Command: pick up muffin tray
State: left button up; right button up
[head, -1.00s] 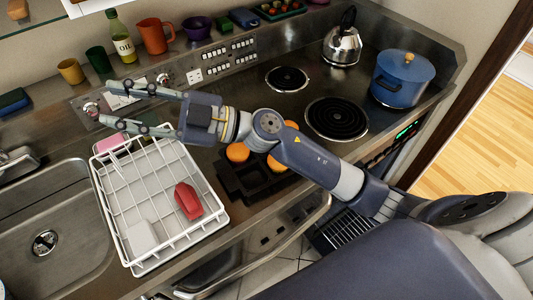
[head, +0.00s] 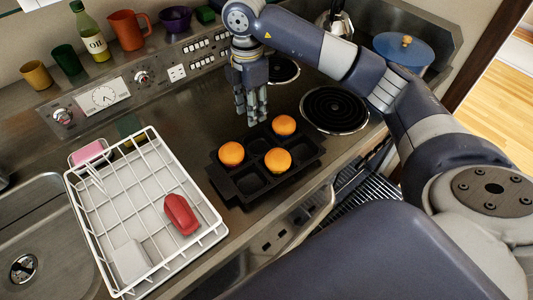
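The black muffin tray (head: 249,184) lies on the steel counter between the dish rack and the coil hob. Three orange-topped muffins sit in it: one at the left (head: 231,153), one at the back right (head: 284,125) and one near the middle (head: 277,160). Other cups are empty. My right gripper (head: 252,116) points down just behind the tray's far edge in the picture, with nothing seen in it. Its fingers are seen nearly edge-on, so their opening is unclear. Contact with the tray cannot be told. My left gripper is not in view.
A white dish rack (head: 104,231) holding a red item (head: 181,214) stands left of the tray, beside the sink (head: 45,235). Coil burners (head: 335,109) and a blue pot (head: 403,48) are at the right. A bottle, mugs and a bowl line the back ledge.

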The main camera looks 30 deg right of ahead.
send_over(250, 132)
jog(key=f, duration=0.4)
jog(key=shift+s+d+f+p, duration=0.1)
jog(key=shift+s+d+p, duration=0.05)
jog(key=shift+s+p, duration=0.25)
jog(key=shift+f, duration=0.3)
jog(key=f, duration=0.1)
jog(key=f+p, duration=0.2)
jog(key=shift+w+f, duration=0.25)
jog(key=shift+f, duration=0.55)
jog(key=shift+c, duration=0.3)
jog(key=shift+r, duration=0.1)
grip_shut()
